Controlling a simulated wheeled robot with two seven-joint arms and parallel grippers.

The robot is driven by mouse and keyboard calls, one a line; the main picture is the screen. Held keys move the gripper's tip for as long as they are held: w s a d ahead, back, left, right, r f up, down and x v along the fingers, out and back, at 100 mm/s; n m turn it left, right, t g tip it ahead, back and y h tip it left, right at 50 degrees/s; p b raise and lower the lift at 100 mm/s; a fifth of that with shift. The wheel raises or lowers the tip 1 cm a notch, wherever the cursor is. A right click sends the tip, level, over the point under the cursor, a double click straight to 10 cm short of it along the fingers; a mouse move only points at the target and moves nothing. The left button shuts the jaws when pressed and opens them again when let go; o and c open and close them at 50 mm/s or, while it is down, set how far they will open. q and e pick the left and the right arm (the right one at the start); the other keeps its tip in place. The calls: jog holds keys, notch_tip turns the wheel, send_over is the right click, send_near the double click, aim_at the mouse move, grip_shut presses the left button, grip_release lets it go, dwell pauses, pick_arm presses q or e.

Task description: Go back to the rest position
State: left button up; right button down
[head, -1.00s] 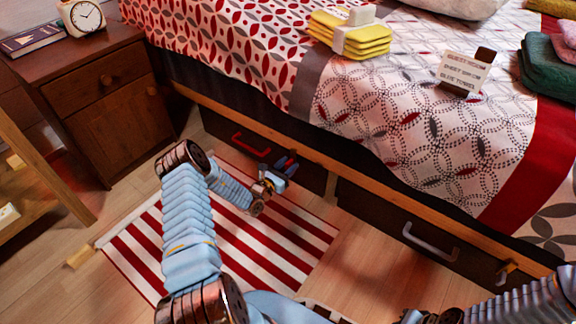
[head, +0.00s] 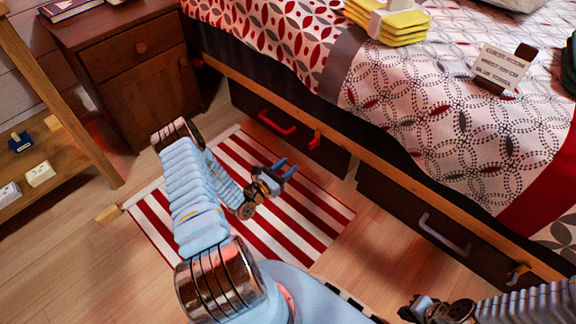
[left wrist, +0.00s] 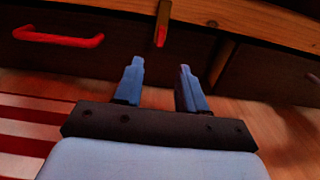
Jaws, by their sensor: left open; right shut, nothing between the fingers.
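My left gripper (head: 287,170) is open and empty above the red-and-white striped rug, in front of the dark under-bed drawer with the red handle (head: 277,122). In the left wrist view, its two blue fingers (left wrist: 160,88) stand apart with nothing between them. The drawer front and a wooden catch with a red end (left wrist: 161,36) show beyond the fingertips, with a gap. My left arm is bent, its elbow toward the front. My right gripper (head: 412,309) is low at the bottom right edge, small and partly hidden; it looks shut and empty.
The bed with its wooden rail (head: 380,178) runs along the right. A second drawer has a grey handle (head: 445,232). A nightstand (head: 140,75) and a wooden shelf (head: 70,110) stand at the left. The striped rug (head: 235,165) and bare floor (head: 130,265) lie clear below.

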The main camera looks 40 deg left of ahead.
pick_arm(q)
jog(key=s+d+r+m+g+h+p, duration=0.1)
jog(key=s+d+m+g+h, duration=0.25)
jog(key=d, duration=0.45)
jog(key=s+d+r+m+g+h+p, duration=0.15)
jog(key=d+m+g+h, duration=0.3)
jog(key=d, duration=0.45)
jog(key=s+d+r+m+g+h+p, duration=0.1)
jog(key=s+d+m+g+h+p, duration=0.2)
jog(key=d, duration=0.5)
jog(key=s+d+r+m+g+y+p, duration=0.1)
jog(key=s+m+g+y+p, duration=0.1)
jog(key=s+m+g+y, duration=0.5)
jog(key=s+d+r+m+g+p, duration=0.2)
jog(key=s+m, duration=0.3)
jog(key=m, duration=0.5)
jog(key=w+r+m+t, duration=0.1)
jog(key=d+m+p, duration=0.1)
jog(key=m, duration=0.1)
jog(key=w+r+m+t+y, duration=0.1)
jog(key=m, duration=0.1)
jog(key=shift+w+d+r+t, duration=0.3)
jog(key=shift+r, duration=0.05)
